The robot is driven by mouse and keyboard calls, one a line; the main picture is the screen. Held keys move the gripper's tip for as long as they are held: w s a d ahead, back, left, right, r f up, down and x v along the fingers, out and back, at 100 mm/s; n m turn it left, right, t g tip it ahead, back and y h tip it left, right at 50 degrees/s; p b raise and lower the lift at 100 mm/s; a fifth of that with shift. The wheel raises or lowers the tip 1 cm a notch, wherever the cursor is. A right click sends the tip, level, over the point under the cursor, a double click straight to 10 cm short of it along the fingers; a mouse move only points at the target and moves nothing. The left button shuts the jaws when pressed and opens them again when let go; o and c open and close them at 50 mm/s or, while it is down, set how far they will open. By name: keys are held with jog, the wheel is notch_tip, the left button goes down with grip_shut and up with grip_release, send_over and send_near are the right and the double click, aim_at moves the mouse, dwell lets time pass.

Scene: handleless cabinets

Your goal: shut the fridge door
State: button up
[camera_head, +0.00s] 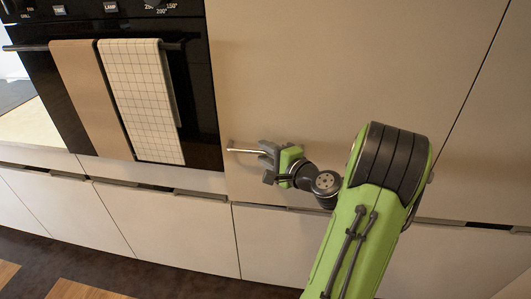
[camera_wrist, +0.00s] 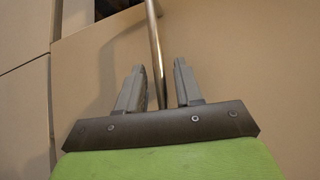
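A tall plain beige door panel (camera_head: 350,70) stands right of the oven; it looks like the fridge door, though no label shows. Whether it stands slightly ajar cannot be told. My gripper (camera_head: 266,151) is low in front of this panel, near its left edge. A thin metal rod (camera_head: 243,151) reaches left from the gripper toward the oven side. In the wrist view, the two grey fingers of my gripper (camera_wrist: 158,85) are apart. The rod (camera_wrist: 155,45) runs between them, with a gap visible on both sides. The beige panel (camera_wrist: 240,60) fills much of that view.
A black oven (camera_head: 200,60) with two towels (camera_head: 140,95) on its bar is at the left. Lower cabinet fronts (camera_head: 165,225) run beneath. The floor (camera_head: 150,280) shows at bottom left. A dark recess (camera_wrist: 108,8) shows at the wrist view's top.

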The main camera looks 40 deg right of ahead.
jog(key=shift+w, duration=0.4)
grip_shut()
jog(key=shift+w+d, duration=0.25)
jog(key=shift+d, duration=0.05)
grip_release()
jog(key=shift+s, duration=0.15)
